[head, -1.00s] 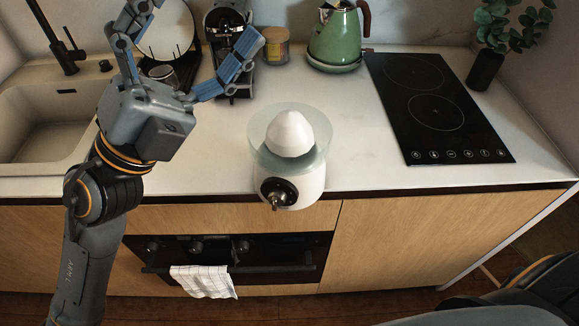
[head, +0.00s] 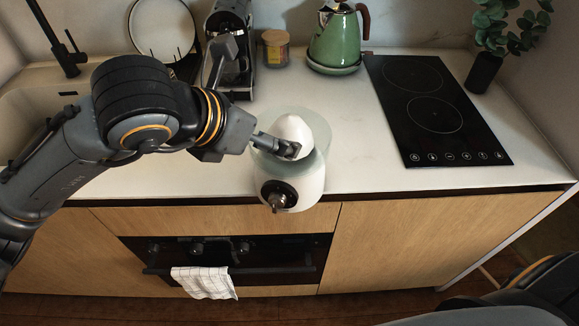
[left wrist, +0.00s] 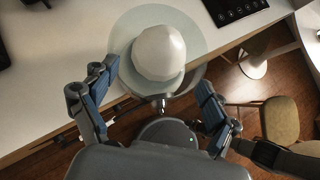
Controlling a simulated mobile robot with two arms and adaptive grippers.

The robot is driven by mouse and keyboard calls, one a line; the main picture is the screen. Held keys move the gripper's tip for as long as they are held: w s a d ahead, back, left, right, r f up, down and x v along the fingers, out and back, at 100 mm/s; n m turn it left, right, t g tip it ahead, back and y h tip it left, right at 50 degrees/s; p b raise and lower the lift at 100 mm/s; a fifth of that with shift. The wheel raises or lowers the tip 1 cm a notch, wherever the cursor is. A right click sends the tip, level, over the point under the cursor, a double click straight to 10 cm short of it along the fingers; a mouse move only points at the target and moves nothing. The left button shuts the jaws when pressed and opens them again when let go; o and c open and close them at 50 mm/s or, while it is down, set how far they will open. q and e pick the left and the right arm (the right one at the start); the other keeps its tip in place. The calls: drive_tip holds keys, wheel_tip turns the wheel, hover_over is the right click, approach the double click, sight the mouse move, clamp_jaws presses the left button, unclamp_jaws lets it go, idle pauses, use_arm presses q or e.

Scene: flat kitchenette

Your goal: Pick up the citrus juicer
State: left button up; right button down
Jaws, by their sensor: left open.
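The citrus juicer (head: 304,180) stands upright on the counter near its front edge. It has a white body, a clear bowl rim, a white cone on top and a dark spout at the front. My left gripper (head: 290,148) is at the juicer's top, partly in front of the cone, and hides the bowl's left side. In the left wrist view the juicer's cone (left wrist: 158,52) lies just beyond and between the fingers of my open left gripper (left wrist: 150,98). I cannot tell whether a finger touches it. My right gripper is not in view.
A black cooktop (head: 435,110) lies to the right. A green kettle (head: 338,40), a jar (head: 276,48) and a coffee machine (head: 232,70) stand behind. The sink is at the left. The counter between juicer and cooktop is clear.

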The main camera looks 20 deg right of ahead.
sight(279, 135)
use_arm(q)
drive_tip(key=x, duration=0.3)
drive_tip(key=shift+w+d+f+p, duration=0.1)
drive_tip(key=shift+d+p, duration=0.1)
drive_tip(key=shift+p, duration=0.2)
drive_tip(key=p+x, duration=0.2)
drive_tip(key=x, duration=0.2)
drive_tip(key=shift+w+d+f, duration=0.1)
drive_tip(key=shift+w+d, duration=0.05)
drive_tip(key=shift+w, duration=0.05)
drive_tip(key=shift+d+f, duration=0.1)
drive_tip(key=shift+f, duration=0.1)
drive_tip(key=c, duration=1.4)
drive_tip(key=shift+w+r, duration=0.1)
drive_tip(key=shift+r, duration=0.25)
